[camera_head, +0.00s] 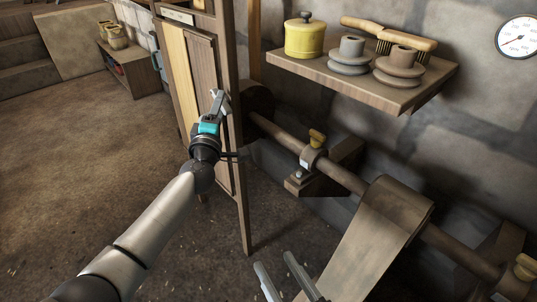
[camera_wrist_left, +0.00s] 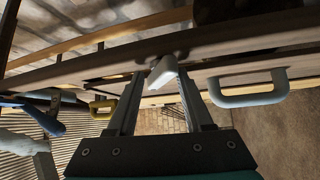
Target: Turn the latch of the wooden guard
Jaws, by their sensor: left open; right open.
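The wooden guard (camera_head: 202,80) is a tall framed panel left of the shaft in the head view. Its board runs across the left wrist view (camera_wrist_left: 110,68). A small pale latch (camera_wrist_left: 163,72) sticks out from that board. My left gripper (camera_head: 218,103) is at the guard's edge, and its open fingers (camera_wrist_left: 160,88) stand on either side of the latch in the wrist view. I cannot tell whether they touch it. In the head view the gripper hides most of the latch. My right gripper (camera_head: 284,279) is open and empty at the bottom edge, beside the belt.
A grey handle (camera_wrist_left: 250,90) sits right of the latch. A wide belt (camera_head: 375,240) hangs over the shaft (camera_head: 345,176). A wooden shelf (camera_head: 350,77) holds a yellow pot (camera_head: 305,38), pulleys and a brush. Open floor (camera_head: 90,130) lies left.

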